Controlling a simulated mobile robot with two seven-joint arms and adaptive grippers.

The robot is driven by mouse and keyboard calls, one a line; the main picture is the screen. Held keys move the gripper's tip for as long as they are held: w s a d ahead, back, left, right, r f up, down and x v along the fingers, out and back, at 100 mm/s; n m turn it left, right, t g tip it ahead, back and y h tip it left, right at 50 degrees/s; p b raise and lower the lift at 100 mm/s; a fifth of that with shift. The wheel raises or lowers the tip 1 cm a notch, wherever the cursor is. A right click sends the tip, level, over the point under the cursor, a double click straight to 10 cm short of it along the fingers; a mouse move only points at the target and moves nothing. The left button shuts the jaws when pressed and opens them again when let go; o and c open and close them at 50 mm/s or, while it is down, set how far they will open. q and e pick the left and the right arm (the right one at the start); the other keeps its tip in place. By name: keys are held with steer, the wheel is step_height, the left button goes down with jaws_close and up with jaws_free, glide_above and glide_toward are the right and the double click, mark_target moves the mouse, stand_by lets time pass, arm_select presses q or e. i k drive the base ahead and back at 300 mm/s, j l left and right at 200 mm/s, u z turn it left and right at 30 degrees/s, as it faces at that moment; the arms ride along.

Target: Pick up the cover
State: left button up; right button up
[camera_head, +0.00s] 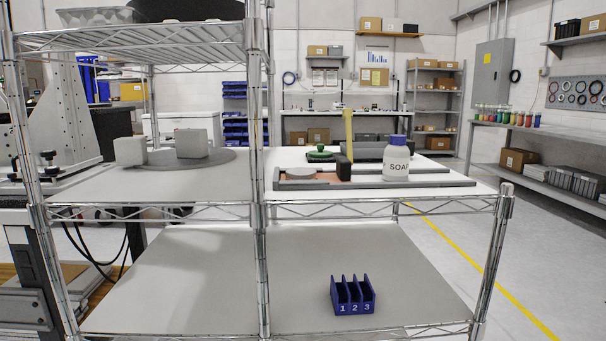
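I cannot tell for certain which thing is the cover. A green round piece with a dark knob (320,154) sits at the back left of the right middle shelf and looks most like a lid. On the same shelf a low dark frame (430,182) surrounds a light grey disc (300,172) and a brownish flat part. A yellow upright piece (349,132) stands at the frame's back. A white soap bottle (396,162) with a blue cap stands upright at the frame's right part. Neither of my grippers shows in the head view.
Metal posts (257,130) divide the rack. A blue numbered bin (352,295) stands on the lower shelf. Floor is open at right.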

mark_target(320, 153)
steer(key=z, duration=1.65)
steer(key=i+l+z, duration=0.15)
steer(key=z, duration=0.3)
steer(key=i+l+z, duration=0.15)
steer(key=z, duration=0.3)
steer(key=i+z, duration=0.2)
steer(key=z, duration=0.25)
steer(key=i+u, duration=0.1)
steer(key=i, duration=0.45)
steer(key=i+l+u, duration=0.15)
steer(key=i, duration=0.4)
steer(key=i+l+u, duration=0.1)
steer(key=i, duration=0.45)
steer(key=i+j+u, duration=0.1)
steer(key=u, duration=0.3)
steer(key=i+u, duration=0.55)
steer(key=u, duration=0.2)
steer(key=i+l+u, duration=0.15)
steer(key=u, duration=0.25)
steer(key=i+j+u, duration=0.2)
steer(key=i+u, duration=0.5)
steer(key=i, duration=0.15)
steer(key=i+u, duration=0.4)
steer(key=i, duration=1.75)
